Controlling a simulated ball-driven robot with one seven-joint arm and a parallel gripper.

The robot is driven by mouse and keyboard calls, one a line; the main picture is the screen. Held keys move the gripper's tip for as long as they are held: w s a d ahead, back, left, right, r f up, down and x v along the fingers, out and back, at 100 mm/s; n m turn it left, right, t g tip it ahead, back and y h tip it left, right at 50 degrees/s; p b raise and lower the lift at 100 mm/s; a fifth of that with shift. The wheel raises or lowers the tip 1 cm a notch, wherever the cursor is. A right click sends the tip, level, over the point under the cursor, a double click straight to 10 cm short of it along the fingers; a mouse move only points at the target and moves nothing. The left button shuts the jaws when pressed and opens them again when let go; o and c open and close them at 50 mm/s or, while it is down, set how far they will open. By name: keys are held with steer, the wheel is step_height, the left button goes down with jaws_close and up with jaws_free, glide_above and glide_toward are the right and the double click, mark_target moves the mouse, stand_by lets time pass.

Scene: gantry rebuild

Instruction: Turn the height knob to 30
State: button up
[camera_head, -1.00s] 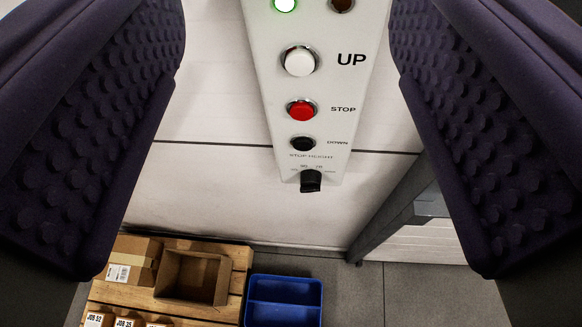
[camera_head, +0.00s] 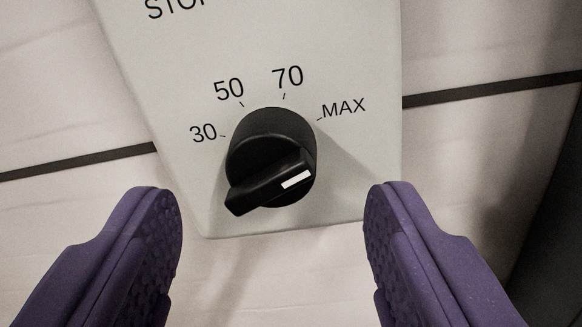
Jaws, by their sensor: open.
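The black height knob (camera_head: 272,160) sits on the lower end of the pale control panel (camera_head: 190,110). Its raised grip slants from lower left to upper right. A white mark near the grip's right end points right and a little up, roughly toward MAX. The printed scale reads 30, 50, 70 and MAX, with 30 on the knob's left. My gripper (camera_head: 273,192) is open, with one purple finger on each side of the knob. Gaps show between both fingers and the knob, and nothing is held.
The panel's lower edge is just below the knob. Part of the STOP lettering shows at the top. A white wall (camera_head: 60,90) with a dark horizontal seam is behind the panel. A dark shape is at the right edge.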

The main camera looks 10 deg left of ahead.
mark_target(272, 192)
steer(key=w, duration=0.3)
steer(key=shift+w+a, duration=0.1)
steer(key=shift+w, duration=0.05)
steer(key=c, duration=1)
steer(key=shift+c, duration=0.2)
